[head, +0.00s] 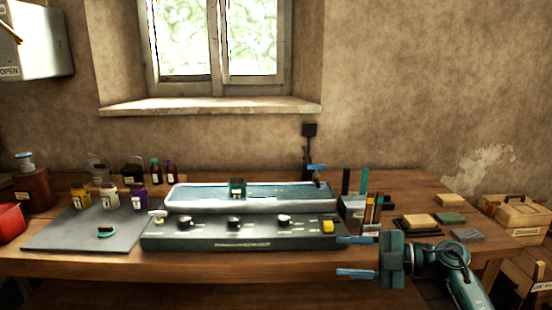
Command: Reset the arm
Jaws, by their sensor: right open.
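My right gripper (358,256) is at the front edge of the wooden table, right of centre, in the head view. Its two blue fingers point left and stand apart with nothing between them. Its arm comes in from the lower right. The fingers are close to the right front corner of a dark control panel (210,242). The panel carries several black knobs and a yellow button (328,226). My left gripper is not in view.
A grey mat (60,235) with several bottles lies at left. A holder (352,212) and sponges (450,200) are at right. A wooden box (515,212) stands at far right.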

